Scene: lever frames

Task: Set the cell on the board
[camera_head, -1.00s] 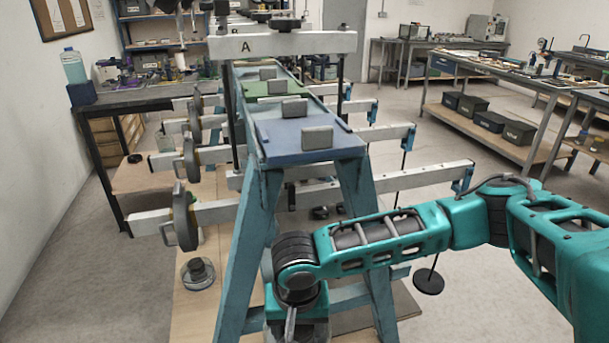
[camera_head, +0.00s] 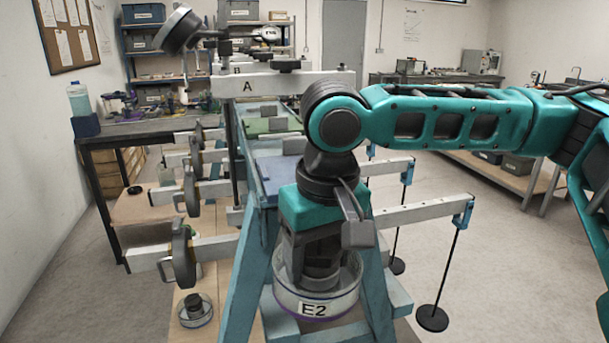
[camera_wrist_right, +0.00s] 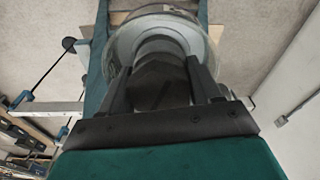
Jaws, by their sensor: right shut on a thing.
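My right gripper (camera_head: 318,250) points down in front of the blue trestle and is shut on the cell (camera_head: 313,308), a grey ringed cylinder labelled E2. The cell looks upright and overlaps the trestle's legs in the head view. In the right wrist view the two dark fingers (camera_wrist_right: 162,82) are on either side of its dark neck, with the wide pale ring (camera_wrist_right: 124,42) beyond. A pale wooden board (camera_head: 220,280) lies low beneath the trestle, partly hidden by legs and levers. My left gripper is out of view.
Lever arms (camera_head: 205,250) with grey discs stick out left; rods with black feet (camera_head: 432,318) hang at right. A dark round weight (camera_head: 194,310) is on the board at lower left. The beam marked A (camera_head: 290,84) crosses above. Open floor lies right.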

